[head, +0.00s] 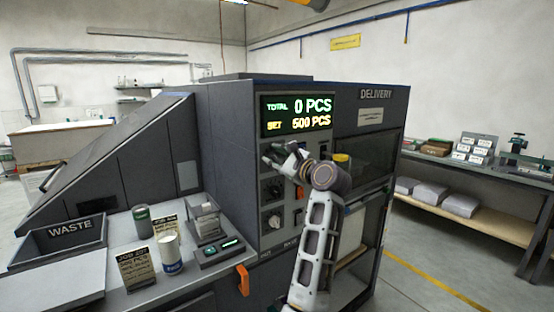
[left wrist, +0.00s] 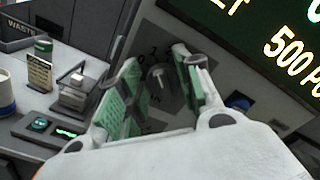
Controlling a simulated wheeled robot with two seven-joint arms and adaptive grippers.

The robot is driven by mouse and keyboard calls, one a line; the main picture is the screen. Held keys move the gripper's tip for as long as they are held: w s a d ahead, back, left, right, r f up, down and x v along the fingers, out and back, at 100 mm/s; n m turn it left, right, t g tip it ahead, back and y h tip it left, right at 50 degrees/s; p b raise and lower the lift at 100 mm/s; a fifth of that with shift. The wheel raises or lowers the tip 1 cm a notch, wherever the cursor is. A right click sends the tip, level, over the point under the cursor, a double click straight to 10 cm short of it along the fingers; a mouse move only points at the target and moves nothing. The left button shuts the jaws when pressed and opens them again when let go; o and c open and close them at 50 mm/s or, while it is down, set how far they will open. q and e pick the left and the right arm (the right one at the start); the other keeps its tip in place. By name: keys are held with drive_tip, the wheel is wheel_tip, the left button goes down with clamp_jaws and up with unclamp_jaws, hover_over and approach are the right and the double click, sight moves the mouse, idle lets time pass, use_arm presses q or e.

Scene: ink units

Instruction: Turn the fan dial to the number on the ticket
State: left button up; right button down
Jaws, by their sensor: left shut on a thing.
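My left gripper (head: 276,156) is at the machine's control panel, below the lit display. In the left wrist view my left gripper (left wrist: 150,85) has its green-padded fingers around a grey dial (left wrist: 159,76) with numbers around it. Two more dials, a middle dial (head: 275,190) and a lower dial (head: 274,221), show below. A second ticket (head: 166,228) stands behind. My right gripper is not in view.
The display (head: 298,115) reads total 0 and set 500 PCS. A can (head: 141,220), a white cup (head: 168,250) and a small device (head: 205,222) stand on the shelf. An orange handle (head: 243,280) sticks out at its front. A waste tray (head: 70,235) is at left.

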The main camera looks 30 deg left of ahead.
sight(271, 124)
use_arm(q)
drive_tip(key=o, duration=0.9)
drive_tip(key=shift+r, duration=0.95)
wheel_tip(271, 124, up, 5)
drive_tip(key=shift+w+d, duration=0.1)
drive_tip(key=shift+d, duration=0.05)
drive_tip(key=shift+r, duration=1.5)
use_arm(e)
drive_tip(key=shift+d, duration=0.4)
